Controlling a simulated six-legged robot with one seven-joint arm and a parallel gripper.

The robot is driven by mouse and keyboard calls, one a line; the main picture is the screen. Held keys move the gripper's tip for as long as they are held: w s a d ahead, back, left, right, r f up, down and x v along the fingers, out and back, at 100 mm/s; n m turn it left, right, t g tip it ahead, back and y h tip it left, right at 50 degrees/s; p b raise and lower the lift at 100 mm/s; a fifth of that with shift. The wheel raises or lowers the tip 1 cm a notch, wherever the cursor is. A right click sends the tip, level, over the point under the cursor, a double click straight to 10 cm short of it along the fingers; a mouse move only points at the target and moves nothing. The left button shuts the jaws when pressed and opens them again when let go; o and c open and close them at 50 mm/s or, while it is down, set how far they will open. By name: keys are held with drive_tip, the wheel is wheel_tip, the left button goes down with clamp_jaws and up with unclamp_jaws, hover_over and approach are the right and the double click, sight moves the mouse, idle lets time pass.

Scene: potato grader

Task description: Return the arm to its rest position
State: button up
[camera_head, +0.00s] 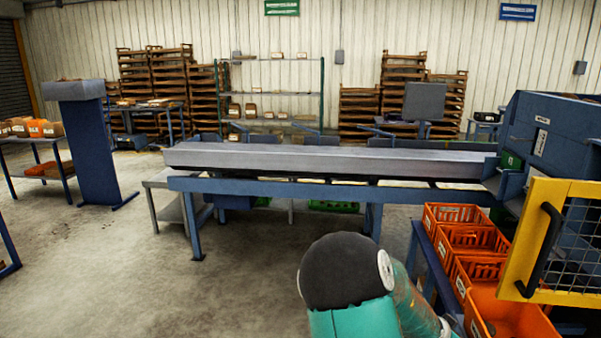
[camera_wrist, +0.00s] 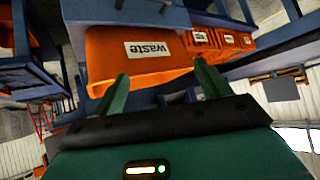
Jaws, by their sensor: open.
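My arm (camera_head: 345,275) shows at the bottom centre of the head view, a teal link with a dark rounded joint, bent toward the orange crates at right. My gripper (camera_wrist: 161,72) shows in the wrist view, with two green fingers spread apart and nothing between them. The wrist picture is upside down. An orange crate (camera_wrist: 110,42) with an upside-down "waste" label lies beyond the fingers, with more orange crates beside it. The gripper itself cannot be made out in the head view.
Several orange crates (camera_head: 455,215) stand on a blue stand at right. A yellow mesh guard (camera_head: 519,245) with a black handle is close by at far right. A long grey conveyor (camera_head: 330,160) crosses ahead. Concrete floor (camera_head: 110,265) at left is clear.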

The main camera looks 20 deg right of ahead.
drive_tip(key=w+a+r+n+t+y, duration=0.25)
drive_tip(key=a+r+y, duration=0.2)
drive_tip(key=a, duration=0.85)
drive_tip(key=w+a+r+n+t+y, duration=0.15)
drive_tip(key=a+r+n+y, duration=0.35)
drive_tip(key=a, duration=0.8)
drive_tip(key=s+a+r+n+g, duration=0.1)
drive_tip(key=s+a+r+n, duration=0.8)
drive_tip(key=s+a+r, duration=0.4)
drive_tip(key=s+a, duration=0.2)
drive_tip(key=a, duration=0.1)
drive_tip(key=c, duration=0.9)
drive_tip(key=shift+d, duration=0.15)
